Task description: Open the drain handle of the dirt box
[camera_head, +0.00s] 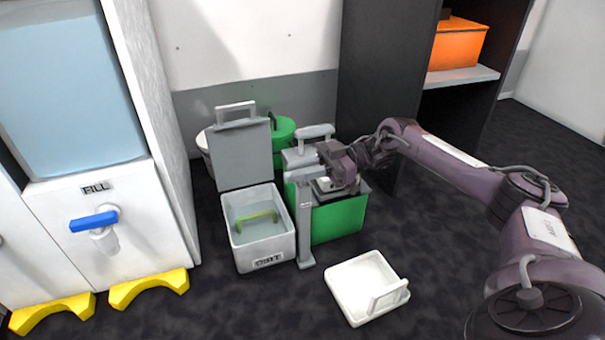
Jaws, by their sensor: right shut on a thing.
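The dirt box (238,259) is a light grey bin with a dark label on its front, standing on the floor left of centre. Its lid (238,155) stands open and upright at the back. A green handle (257,216) lies inside the bin, apart from my gripper. My right gripper (325,184) is to the right of the bin, above a green box with a grey top. It is shut on a small pale part there, largely hidden by the gripper, so I cannot tell exactly what it is. My left gripper is not in view.
A grey post (305,225) stands between the bin and the green box (340,217). A white tray (350,295) lies on the floor in front. A FILL tank with a blue tap handle (93,221) and yellow feet stands left.

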